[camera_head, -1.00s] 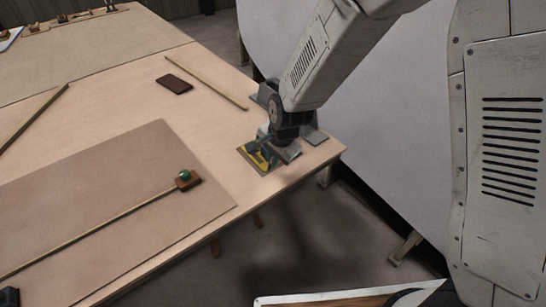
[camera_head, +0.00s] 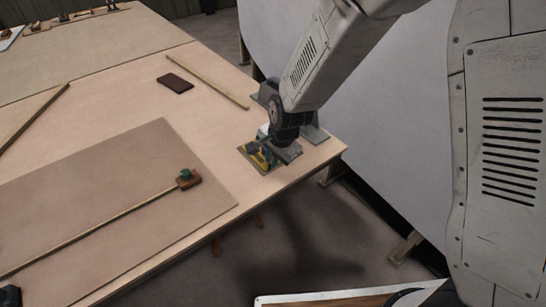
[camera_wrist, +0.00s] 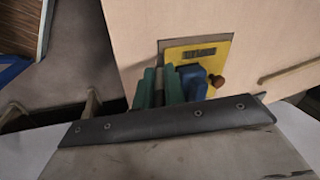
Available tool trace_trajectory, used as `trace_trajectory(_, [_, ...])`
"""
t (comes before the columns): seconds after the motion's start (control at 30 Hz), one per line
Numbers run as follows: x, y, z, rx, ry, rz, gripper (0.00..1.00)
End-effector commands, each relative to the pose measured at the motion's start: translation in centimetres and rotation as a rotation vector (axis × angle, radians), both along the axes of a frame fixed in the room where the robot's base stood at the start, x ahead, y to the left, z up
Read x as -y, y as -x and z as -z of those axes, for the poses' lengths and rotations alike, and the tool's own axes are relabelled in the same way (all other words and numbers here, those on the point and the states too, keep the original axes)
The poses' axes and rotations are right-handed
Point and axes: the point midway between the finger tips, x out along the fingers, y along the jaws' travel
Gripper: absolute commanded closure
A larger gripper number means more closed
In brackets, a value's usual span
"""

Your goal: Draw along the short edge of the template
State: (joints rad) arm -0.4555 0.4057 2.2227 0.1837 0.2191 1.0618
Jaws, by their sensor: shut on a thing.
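My gripper (camera_head: 268,146) is low over the right corner of the table. It is shut on a yellow-plated piece (camera_head: 258,157). In the wrist view, the yellow plate (camera_wrist: 215,55) has a dark slot, a blue block (camera_wrist: 194,82) and a brown knob (camera_wrist: 217,81). Green uprights (camera_wrist: 150,88) stand beside the blue block; the exact grip is hidden. A small grey-brown sheet (camera_wrist: 171,45) shows under the yellow plate. A large brown sheet (camera_head: 120,235) lies flat at the left; I cannot tell which piece is the template. No drawn line is visible.
A thin batten (camera_head: 95,230) with a green-knobbed block (camera_head: 188,178) lies on the large sheet. A dark brown block (camera_head: 175,84) and a wooden strip (camera_head: 207,82) lie farther back. The table's front edge (camera_head: 290,172) is close to my gripper.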

Motion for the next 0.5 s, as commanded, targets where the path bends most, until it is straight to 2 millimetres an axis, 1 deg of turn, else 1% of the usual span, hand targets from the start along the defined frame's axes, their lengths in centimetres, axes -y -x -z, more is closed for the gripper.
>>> trace_trajectory(0.5, [0.00, 0.01, 0.42, 0.000, 0.000, 0.000, 1.00])
